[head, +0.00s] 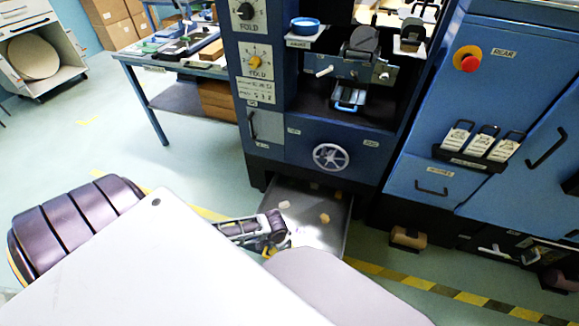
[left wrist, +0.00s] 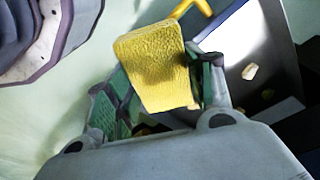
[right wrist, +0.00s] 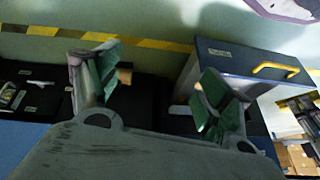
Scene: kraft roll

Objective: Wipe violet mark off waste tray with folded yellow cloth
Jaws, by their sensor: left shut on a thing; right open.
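The waste tray (head: 337,236) is pulled out low under the blue machine, with several pale scraps in it. Part of its inside (left wrist: 272,45) shows in the left wrist view, and its blue front and yellow handle (right wrist: 275,68) in the right wrist view. My left gripper (head: 272,240) is at the tray's left side, shut on the folded yellow cloth (left wrist: 156,65). I cannot tell whether the cloth touches the tray. I see no violet mark; my arms hide the tray's near part. My right gripper (right wrist: 160,68) is open and empty, hidden in the head view.
The blue machine (head: 285,150) with a handwheel (head: 331,156) stands above the tray. Blue cabinets (head: 480,110) stand at the right. A striped yellow-black floor line (head: 440,290) runs beside the tray. A workbench (head: 165,62) is at the back left; the floor before it is clear.

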